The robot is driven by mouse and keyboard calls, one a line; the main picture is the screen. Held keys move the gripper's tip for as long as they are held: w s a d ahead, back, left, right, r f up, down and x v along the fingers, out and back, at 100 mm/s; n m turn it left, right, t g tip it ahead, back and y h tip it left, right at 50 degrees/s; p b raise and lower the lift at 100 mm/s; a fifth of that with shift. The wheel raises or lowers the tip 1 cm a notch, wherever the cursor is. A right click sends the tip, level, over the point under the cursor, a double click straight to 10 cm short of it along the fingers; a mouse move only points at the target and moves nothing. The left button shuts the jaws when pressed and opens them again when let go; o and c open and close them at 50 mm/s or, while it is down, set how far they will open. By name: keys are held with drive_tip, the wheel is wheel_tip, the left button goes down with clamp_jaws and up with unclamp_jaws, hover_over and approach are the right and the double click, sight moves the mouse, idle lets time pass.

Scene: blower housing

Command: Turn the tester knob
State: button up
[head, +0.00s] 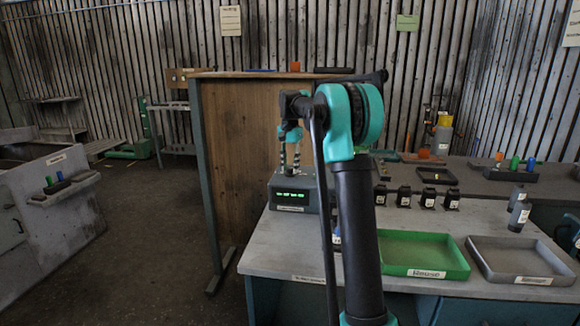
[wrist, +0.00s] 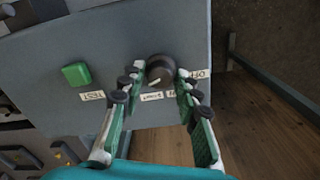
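The tester (head: 302,181) is a grey box with a lit green display at the left end of the bench in the head view. In the wrist view its grey panel carries a dark round knob (wrist: 160,71) with a light pointer mark aimed toward the lower left. Small labels lie around the knob, one reading OFF at its right. A green button (wrist: 76,74) with a TEST label is to the left. My gripper (wrist: 161,76) is open, one finger on each side of the knob, with narrow gaps seeming to show. In the head view my gripper (head: 290,156) is just above the tester, partly hidden by my arm.
A brown wooden panel (head: 232,150) stands behind and left of the tester. Right of my arm are several black parts (head: 428,198), a green tray (head: 420,268) and a grey tray (head: 520,276). Open floor lies to the left.

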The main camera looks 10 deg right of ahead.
clamp_jaws()
drive_tip(key=shift+n, duration=0.4)
drive_tip(key=n, duration=1.2)
drive_tip(key=shift+n, duration=0.3)
drive_tip(key=n, duration=0.3)
drive_tip(key=shift+n, duration=0.3)
drive_tip(key=n, duration=0.3)
drive_tip(key=shift+n, duration=0.4)
drive_tip(key=n, duration=0.6)
drive_tip(key=shift+n, duration=0.3)
